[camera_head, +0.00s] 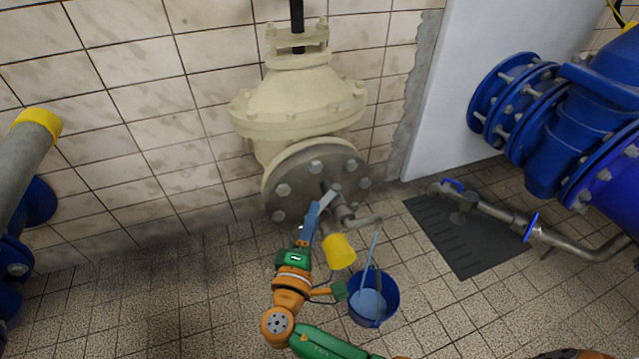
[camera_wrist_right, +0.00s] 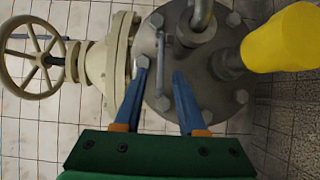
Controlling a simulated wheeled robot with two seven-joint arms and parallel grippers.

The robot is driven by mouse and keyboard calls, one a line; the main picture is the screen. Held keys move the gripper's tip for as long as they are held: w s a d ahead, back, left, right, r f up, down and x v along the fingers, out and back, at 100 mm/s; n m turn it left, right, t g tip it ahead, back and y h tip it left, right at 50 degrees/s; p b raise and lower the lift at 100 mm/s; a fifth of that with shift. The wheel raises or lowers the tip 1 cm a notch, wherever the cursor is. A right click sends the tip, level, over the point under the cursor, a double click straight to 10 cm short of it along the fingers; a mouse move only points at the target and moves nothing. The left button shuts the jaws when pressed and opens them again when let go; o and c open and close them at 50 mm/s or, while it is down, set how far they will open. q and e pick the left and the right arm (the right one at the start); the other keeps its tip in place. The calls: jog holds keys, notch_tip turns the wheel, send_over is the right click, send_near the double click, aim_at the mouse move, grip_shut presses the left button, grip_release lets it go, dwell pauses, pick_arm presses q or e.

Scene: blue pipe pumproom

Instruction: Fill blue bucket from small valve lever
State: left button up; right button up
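The blue bucket (camera_head: 388,292) is below the bent spout (camera_head: 362,220) in the head view. A pale blue strip runs from the spout down to the bucket; I cannot tell whether it is water or the handle. The inside of the bucket looks pale blue. The small grey valve lever (camera_head: 328,198) is at the flange of the cream valve; in the wrist view the lever (camera_wrist_right: 166,52) shows just beyond my fingertips, between them. My right gripper (camera_head: 314,206) is at the lever with its blue fingers apart, also seen in the wrist view (camera_wrist_right: 160,75). My left gripper is out of view.
A yellow cylinder (camera_head: 339,251) is right beside my right gripper, left of the bucket. The cream valve (camera_head: 300,95) stands against the tiled wall. Blue pipework (camera_head: 540,110) and a dark floor grate (camera_head: 468,238) are at the right. Floor to the left is clear.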

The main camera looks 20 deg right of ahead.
aim_at(320, 201)
jog(key=b+x, duration=0.1)
jog(key=x, duration=0.4)
jog(key=shift+f, duration=0.1)
jog(key=shift+w+d, duration=0.2)
jog(key=shift+w, duration=0.1)
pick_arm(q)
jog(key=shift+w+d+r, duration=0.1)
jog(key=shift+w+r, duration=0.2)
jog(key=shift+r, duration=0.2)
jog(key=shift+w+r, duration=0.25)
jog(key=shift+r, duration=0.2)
pick_arm(e)
jog(key=shift+c, duration=0.2)
grip_shut()
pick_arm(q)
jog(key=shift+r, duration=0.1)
